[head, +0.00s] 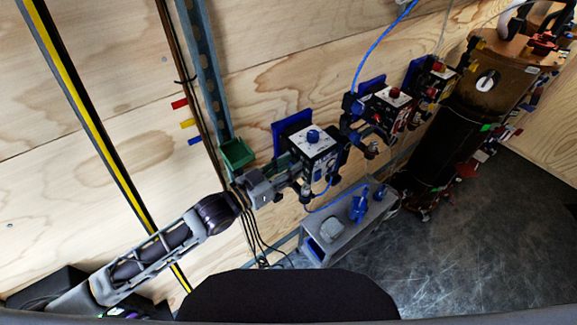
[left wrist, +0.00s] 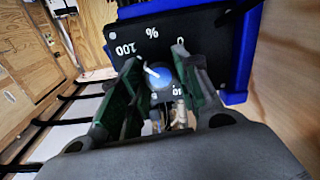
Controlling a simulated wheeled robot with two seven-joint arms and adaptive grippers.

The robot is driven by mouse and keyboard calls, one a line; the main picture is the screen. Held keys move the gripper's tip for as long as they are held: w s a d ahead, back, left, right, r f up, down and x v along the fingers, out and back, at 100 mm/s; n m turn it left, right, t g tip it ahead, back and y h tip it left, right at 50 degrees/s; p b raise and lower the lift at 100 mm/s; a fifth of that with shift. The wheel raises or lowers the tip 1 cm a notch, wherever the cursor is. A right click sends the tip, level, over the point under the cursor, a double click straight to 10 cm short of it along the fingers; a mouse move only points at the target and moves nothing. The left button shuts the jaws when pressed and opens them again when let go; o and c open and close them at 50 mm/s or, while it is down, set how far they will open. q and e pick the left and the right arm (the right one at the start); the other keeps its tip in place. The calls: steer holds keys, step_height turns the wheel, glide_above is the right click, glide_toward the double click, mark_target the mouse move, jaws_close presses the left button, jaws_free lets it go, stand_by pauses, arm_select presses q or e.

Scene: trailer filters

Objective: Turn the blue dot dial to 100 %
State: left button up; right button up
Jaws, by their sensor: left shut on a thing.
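The blue dot dial (left wrist: 161,75) shows in the left wrist view as a round blue face with a white pointer pointing to the picture's upper left. It sits by a black panel (left wrist: 185,45) marked "100 %" at its upper left; another, partly hidden marking is near the lower right. My left gripper (left wrist: 158,85) is shut with its green-lined fingers on either side of the dial. In the head view my left gripper (head: 288,178) is at the lower left of the nearest control box (head: 316,150), which has a blue knob on top. My right gripper is not in view.
More control boxes with red knobs (head: 391,100) line the wooden wall to the right. A grey case (head: 345,232) with blue parts stands below. A large brown and black cylinder (head: 470,115) is farther right. Grey floor (head: 480,240) is open at lower right.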

arm_select(q)
steer(key=shift+f, duration=0.1)
stand_by(0.3)
steer(key=o, duration=1)
steer(key=v, duration=1.2)
stand_by(0.5)
stand_by(0.6)
steer(key=shift+s, duration=0.1)
